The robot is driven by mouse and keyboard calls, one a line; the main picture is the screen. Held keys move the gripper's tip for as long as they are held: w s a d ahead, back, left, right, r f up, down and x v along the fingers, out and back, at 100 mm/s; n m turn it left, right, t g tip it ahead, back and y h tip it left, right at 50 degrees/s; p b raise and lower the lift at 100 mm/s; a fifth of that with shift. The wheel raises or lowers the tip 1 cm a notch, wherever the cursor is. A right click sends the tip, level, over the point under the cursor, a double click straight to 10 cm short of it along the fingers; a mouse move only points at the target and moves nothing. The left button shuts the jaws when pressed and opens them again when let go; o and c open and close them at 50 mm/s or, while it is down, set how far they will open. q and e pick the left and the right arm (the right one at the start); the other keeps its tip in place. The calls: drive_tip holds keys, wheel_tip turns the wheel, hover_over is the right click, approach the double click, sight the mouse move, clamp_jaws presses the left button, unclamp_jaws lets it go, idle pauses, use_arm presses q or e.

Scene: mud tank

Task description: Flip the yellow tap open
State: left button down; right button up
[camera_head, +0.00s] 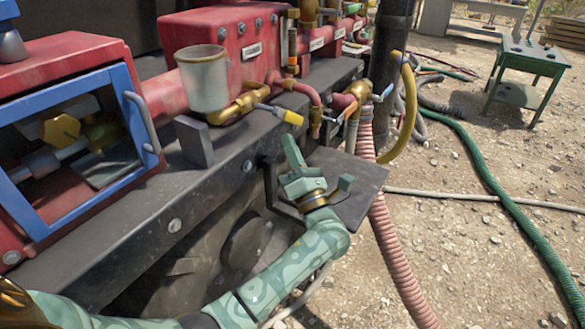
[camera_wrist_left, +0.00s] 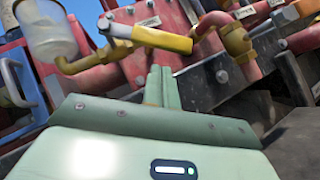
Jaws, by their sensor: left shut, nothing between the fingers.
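The yellow tap handle (camera_head: 291,117) is a grip on a grey lever that sticks out to the right from a brass valve (camera_head: 252,95), beside the clear cup, in the head view. In the left wrist view the yellow handle (camera_wrist_left: 160,38) lies nearly level across the upper middle. My left gripper (camera_head: 290,141) is below the handle, in front of the tank's dark ledge, its fingers pointing up. In the left wrist view its fingers (camera_wrist_left: 161,70) are pressed together and empty, with their tips just below the handle. I cannot tell whether they touch it. My right gripper is not in view.
A clear cup (camera_head: 203,80) stands left of the tap. A dark shelf (camera_head: 350,190) and a ribbed pink hose (camera_head: 388,240) are right of my gripper. Open gravel lies beyond.

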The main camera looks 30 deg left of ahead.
use_arm(q)
drive_tip(key=shift+w+r, duration=0.5)
drive_tip(key=shift+r, duration=0.15)
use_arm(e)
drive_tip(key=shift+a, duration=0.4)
use_arm(q)
drive_tip(key=shift+d, duration=0.1)
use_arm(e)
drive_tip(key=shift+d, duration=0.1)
